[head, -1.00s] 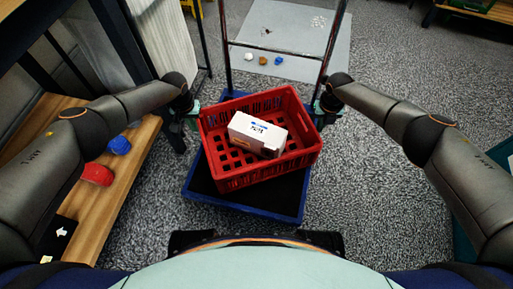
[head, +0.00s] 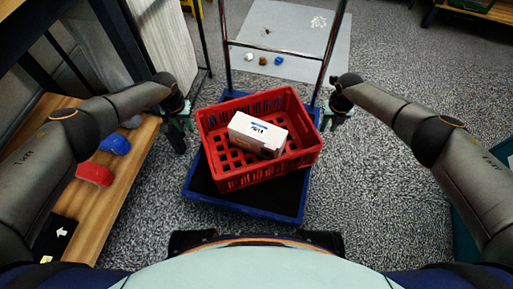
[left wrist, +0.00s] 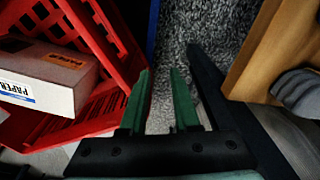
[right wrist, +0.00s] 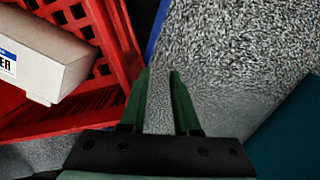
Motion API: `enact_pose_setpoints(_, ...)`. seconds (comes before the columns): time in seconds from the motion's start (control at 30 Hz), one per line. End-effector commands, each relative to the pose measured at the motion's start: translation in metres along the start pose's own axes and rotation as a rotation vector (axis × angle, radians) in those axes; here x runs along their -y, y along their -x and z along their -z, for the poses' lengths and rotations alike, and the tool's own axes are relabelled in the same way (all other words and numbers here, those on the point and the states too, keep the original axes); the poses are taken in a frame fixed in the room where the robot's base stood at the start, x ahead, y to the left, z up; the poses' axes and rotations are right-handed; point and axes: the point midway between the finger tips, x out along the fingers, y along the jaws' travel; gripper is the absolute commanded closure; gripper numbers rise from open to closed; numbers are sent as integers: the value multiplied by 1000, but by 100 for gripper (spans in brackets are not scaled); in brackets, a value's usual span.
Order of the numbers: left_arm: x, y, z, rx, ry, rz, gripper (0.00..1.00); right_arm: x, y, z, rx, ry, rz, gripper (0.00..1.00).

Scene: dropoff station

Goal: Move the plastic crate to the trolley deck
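The red plastic crate (head: 250,176) sits on the blue-rimmed trolley deck (head: 245,205), turned slightly relative to it. A white box with a printed label (head: 257,134) lies inside the crate. My left gripper (head: 184,117) is open and empty, just off the crate's left side. My right gripper (head: 327,116) is open and empty, close beside the crate's right side. In the left wrist view the open fingers (left wrist: 160,95) are clear of the crate wall (left wrist: 100,45). In the right wrist view the fingers (right wrist: 160,95) are also apart, with floor between them. The crate hides much of the deck.
The trolley's metal handle frame (head: 283,50) rises behind the crate. A wooden shelf (head: 125,180) with a red item (head: 94,174) and a blue item (head: 116,144) stands at the left. A grey mat (head: 290,40) lies beyond. Carpet at the right is open.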

Motion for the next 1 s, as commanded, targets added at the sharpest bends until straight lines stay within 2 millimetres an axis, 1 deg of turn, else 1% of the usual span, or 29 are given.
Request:
enact_pose_setpoints(0.23, 0, 1, 0, 0, 0, 0, 70, 0, 0, 0, 0, 0, 1, 70)
enact_pose_setpoints(0.37, 0, 7, 1, -2, -2, -1, 70, 0, 0, 0, 0, 0, 1, 70)
enact_pose_setpoints(0.57, 1, 25, 1, -3, -2, 0, 70, 0, 0, 0, 0, 0, 1, 70)
enact_pose_setpoints(0.83, 1, 59, 1, -3, -1, 0, 70, 0, 0, 0, 0, 0, 0, 70)
enact_pose_setpoints(1.0, 0, 72, 0, -1, 0, 0, 70, 0, 0, 0, 0, 0, 0, 70)
